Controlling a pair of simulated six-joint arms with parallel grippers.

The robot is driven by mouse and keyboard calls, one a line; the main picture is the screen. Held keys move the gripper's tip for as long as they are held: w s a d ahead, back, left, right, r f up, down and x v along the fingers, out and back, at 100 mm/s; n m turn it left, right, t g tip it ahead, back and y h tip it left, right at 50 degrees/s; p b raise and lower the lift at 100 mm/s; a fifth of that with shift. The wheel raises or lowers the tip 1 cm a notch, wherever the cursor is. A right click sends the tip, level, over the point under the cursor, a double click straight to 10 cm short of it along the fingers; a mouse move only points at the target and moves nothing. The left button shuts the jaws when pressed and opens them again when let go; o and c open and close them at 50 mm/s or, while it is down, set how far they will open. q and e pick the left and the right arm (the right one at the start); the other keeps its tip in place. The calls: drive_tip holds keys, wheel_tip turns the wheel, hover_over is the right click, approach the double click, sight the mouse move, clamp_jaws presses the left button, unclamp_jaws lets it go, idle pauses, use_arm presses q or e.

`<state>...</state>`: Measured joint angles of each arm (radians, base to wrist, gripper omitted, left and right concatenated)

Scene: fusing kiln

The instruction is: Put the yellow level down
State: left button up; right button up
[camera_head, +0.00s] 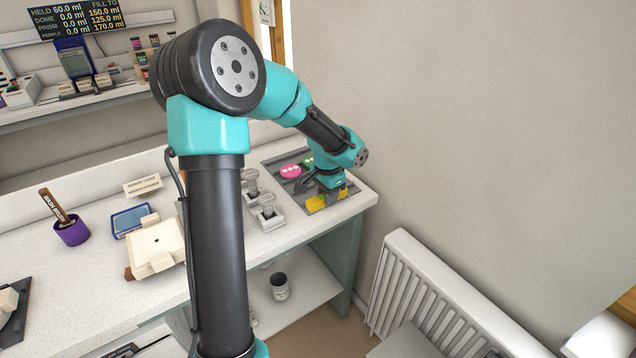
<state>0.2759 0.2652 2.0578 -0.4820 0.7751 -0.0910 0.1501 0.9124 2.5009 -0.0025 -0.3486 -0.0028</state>
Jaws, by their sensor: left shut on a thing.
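The yellow level (316,203) is a small yellow block at the right end of the white worktop, at the front part of a dark grey tray (271,161). My left gripper (325,190) reaches down over it from above and is shut on it. The gripper hides part of the level. From this far view I cannot tell whether the level touches the tray or hangs just above it. My right gripper is not in view.
A pink round piece (291,171) and a green piece (307,162) lie on the tray behind the gripper. Clear-and-grey stands (267,213) are left of it. A purple cup (71,231) stands far left. A white radiator (440,295) is beyond the worktop's right end.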

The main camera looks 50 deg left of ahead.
use_arm(q)
drive_tip(key=s+a, duration=0.1)
drive_tip(key=s+a+f, duration=0.1)
drive_tip(key=s+a, duration=0.1)
drive_tip(key=shift+f, duration=0.3)
drive_tip(key=shift+w, duration=0.1)
hover_over(311, 184)
drive_tip(key=shift+s+d+f, duration=0.15)
drive_tip(key=shift+f, duration=0.2)
drive_tip(key=shift+s+d+f, duration=0.15)
drive_tip(key=shift+f, duration=0.2)
drive_tip(key=shift+w+a, duration=0.25)
drive_tip(key=shift+a, duration=0.05)
drive_tip(key=shift+f, duration=1.75)
drive_tip(key=shift+f, duration=0.15)
